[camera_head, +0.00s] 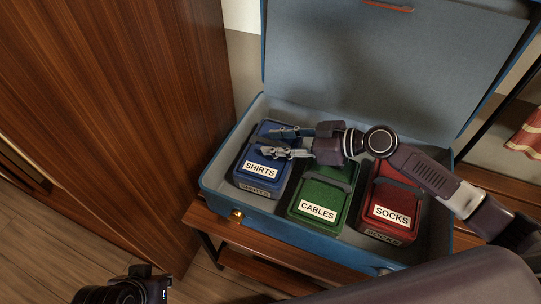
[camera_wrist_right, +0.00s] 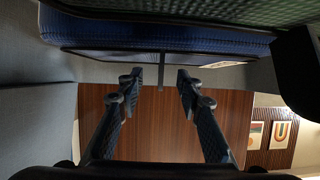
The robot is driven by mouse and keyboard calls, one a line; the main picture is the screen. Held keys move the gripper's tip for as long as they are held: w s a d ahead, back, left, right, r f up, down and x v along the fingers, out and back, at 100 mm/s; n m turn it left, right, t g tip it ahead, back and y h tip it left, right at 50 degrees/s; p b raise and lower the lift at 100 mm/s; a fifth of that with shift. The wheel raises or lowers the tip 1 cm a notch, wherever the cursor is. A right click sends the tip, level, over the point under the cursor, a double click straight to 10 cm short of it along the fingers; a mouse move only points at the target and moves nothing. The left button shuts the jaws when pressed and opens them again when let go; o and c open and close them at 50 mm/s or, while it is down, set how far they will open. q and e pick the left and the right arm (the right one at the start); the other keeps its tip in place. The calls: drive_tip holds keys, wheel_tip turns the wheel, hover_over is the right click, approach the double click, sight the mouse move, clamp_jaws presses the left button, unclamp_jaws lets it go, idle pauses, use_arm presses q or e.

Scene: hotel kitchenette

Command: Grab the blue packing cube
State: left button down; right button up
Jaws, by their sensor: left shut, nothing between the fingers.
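The blue packing cube (camera_head: 259,175), labelled SHIRTS, lies in the left part of the open blue suitcase (camera_head: 217,184). My right gripper (camera_head: 268,142) reaches in from the right, its fingers apart over the cube's back part and partly covering it. In the right wrist view, the fingers (camera_wrist_right: 158,82) are apart, and the cube's blue side (camera_wrist_right: 150,38) spans the top. A thin grey upright strip shows between the fingertips; I cannot tell whether it is the cube's handle. My left gripper (camera_head: 150,287) is shut and empty at the bottom left, away from the suitcase.
A green CABLES cube (camera_head: 318,196) lies beside the blue one, under my right gripper's wrist. A red SOCKS cube (camera_head: 393,196) lies further right. The suitcase lid (camera_head: 380,70) stands open behind. A wooden cabinet (camera_head: 120,110) rises close on the left. The suitcase sits on a wooden rack (camera_head: 240,235).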

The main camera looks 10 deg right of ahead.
drive_tip(key=shift+x, duration=0.9)
drive_tip(key=shift+c, duration=0.3)
clamp_jaws()
drive_tip(key=shift+r, duration=0.15)
